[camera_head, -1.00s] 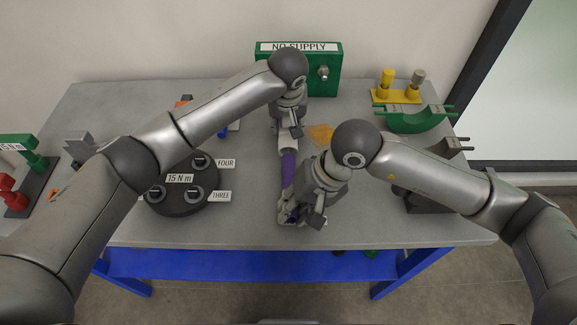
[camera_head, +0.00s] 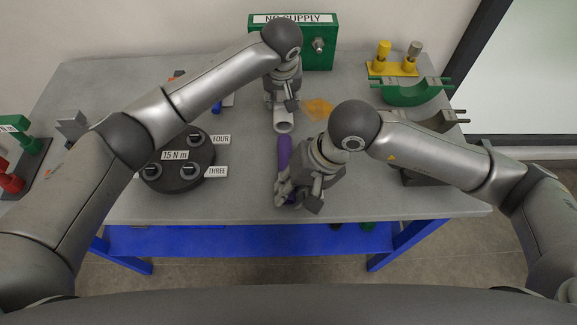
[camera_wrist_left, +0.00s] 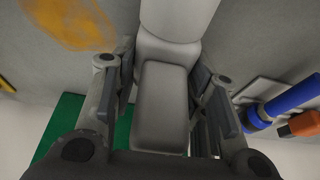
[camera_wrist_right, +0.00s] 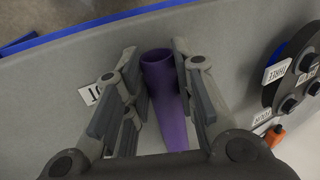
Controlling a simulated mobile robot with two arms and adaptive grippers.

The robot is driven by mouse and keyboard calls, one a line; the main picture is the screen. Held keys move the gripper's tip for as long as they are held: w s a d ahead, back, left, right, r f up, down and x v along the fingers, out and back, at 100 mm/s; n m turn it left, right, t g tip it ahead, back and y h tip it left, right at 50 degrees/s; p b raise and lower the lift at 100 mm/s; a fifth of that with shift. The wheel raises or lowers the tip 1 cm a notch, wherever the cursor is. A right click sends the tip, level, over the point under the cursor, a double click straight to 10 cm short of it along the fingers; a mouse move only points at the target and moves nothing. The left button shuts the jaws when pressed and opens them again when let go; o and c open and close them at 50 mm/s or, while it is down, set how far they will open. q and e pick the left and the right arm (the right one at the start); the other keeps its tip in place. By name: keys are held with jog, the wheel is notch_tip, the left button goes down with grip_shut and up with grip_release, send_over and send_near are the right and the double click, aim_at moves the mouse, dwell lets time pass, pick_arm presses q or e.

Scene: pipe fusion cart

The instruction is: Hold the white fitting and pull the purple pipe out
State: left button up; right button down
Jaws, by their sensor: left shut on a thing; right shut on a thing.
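The white fitting (camera_head: 284,123) stands out toward me from below my left gripper (camera_head: 283,104), its open mouth facing the front. In the left wrist view the fitting (camera_wrist_left: 164,95) lies between the jaws, and my left gripper is shut on it. The purple pipe (camera_head: 284,152) lies in front of the fitting, roughly in line with it. A small gap shows between the pipe's far end and the fitting's mouth. My right gripper (camera_head: 287,192) is shut on the near part of the pipe. In the right wrist view the pipe (camera_wrist_right: 168,95) runs between the jaws.
A dark round base (camera_head: 178,165) with several knobs and a "15 N m" label stands left of the pipe. A green "NO SUPPLY" block (camera_head: 320,45) is behind. A green cradle (camera_head: 415,93) and yellow stand (camera_head: 390,68) are at the back right. The table's front edge is near my right gripper.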

pick_arm(q)
jog(key=shift+s+f, duration=0.1)
jog(key=shift+f, duration=0.2)
pick_arm(e)
jog(key=shift+f, duration=0.4)
pick_arm(q)
jog(key=shift+a, duration=0.1)
pick_arm(e)
jog(key=c, duration=1.1)
grip_release()
jog(key=v, duration=1.2)
pick_arm(q)
jog(key=o, duration=1.3)
jog(key=shift+w+r, duration=0.1)
jog(key=shift+w, duration=0.1)
pick_arm(e)
jog(key=shift+w, duration=0.1)
